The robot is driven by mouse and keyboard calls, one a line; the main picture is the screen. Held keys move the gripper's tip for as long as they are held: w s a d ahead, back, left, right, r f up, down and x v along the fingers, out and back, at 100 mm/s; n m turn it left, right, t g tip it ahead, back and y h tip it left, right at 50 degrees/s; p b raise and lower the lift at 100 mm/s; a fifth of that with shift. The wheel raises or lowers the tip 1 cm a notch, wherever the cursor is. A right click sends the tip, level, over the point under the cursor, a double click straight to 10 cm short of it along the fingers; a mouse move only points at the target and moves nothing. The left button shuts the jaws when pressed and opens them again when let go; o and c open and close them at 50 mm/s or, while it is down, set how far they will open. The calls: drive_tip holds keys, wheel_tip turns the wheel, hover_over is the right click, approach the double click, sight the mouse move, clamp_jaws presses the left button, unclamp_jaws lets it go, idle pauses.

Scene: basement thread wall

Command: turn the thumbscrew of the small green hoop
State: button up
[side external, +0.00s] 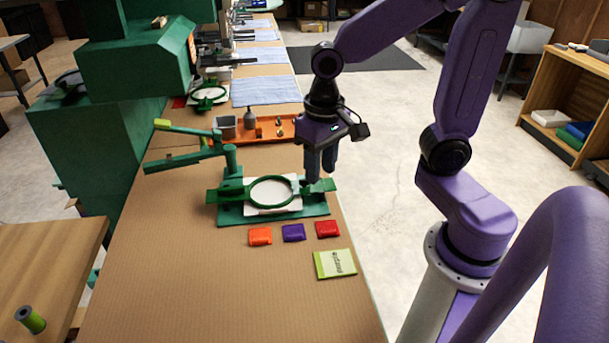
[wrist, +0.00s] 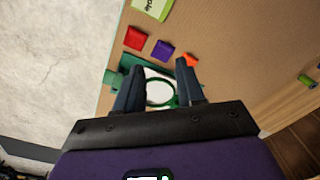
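A green hoop (side external: 252,193) with white cloth (side external: 272,192) in it lies flat on a green fixture plate (side external: 230,215) on the bench. My gripper (side external: 320,176) points down at the hoop's right end, close to a green arm of the fixture. In the wrist view the fingers of my gripper (wrist: 162,72) are spread, with the hoop (wrist: 174,98) showing beyond and between them. Nothing is held. I cannot make out the thumbscrew; the fingers may cover it. Whether the fingers touch anything is unclear. Another green hoop (side external: 209,93) lies farther back on the bench.
Orange (side external: 260,236), purple (side external: 293,233) and red (side external: 327,228) packets and a green-white card (side external: 335,264) lie in front of the fixture. An orange tray (side external: 262,138) with small parts is behind it. A green machine (side external: 135,60) stands left. The near bench is clear.

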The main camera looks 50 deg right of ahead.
drive_tip(key=w+d+m, duration=0.5)
drive_tip(key=w+m, duration=0.5)
drive_tip(key=m, duration=1.5)
hover_over(305, 182)
drive_tip(key=f, duration=1.8)
drive_tip(key=shift+w+d+f, duration=0.2)
drive_tip(key=shift+w+f, duration=0.05)
clamp_jaws()
